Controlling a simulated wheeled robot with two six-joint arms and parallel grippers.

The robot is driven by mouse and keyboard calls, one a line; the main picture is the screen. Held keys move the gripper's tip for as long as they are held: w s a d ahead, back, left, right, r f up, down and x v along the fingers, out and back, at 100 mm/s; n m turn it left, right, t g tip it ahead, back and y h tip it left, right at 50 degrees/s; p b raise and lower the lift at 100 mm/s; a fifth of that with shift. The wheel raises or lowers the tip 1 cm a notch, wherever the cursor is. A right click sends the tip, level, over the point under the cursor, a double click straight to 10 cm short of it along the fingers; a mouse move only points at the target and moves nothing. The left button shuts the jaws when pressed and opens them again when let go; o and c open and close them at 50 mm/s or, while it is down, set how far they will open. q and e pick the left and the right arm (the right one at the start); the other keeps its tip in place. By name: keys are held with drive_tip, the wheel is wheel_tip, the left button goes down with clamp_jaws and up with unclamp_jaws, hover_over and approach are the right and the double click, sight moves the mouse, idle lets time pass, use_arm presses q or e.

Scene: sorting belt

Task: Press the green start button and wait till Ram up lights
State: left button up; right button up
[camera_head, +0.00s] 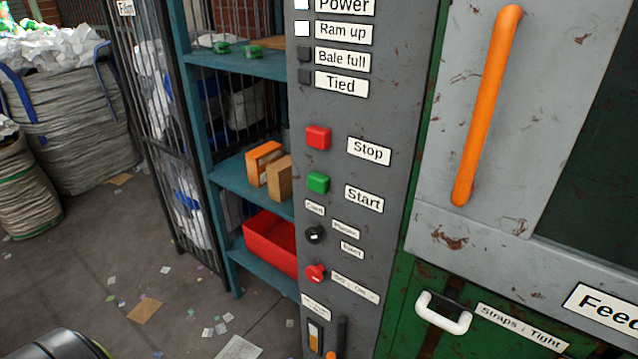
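The green start button (318,182) is on the grey control panel (395,115), left of its "Start" label (364,198). Nothing touches it. The Bale full light (304,54) and Tied light (305,76) are dark. A red stop button (318,137) sits just above the green one. Neither of my grippers shows in this view.
Right of the panel is a machine door with an orange handle (487,105) and a white handle (443,312) below. Lower on the panel are a black knob (314,235) and a red knob (316,273). Blue shelves (250,67) stand left; scraps litter the floor.

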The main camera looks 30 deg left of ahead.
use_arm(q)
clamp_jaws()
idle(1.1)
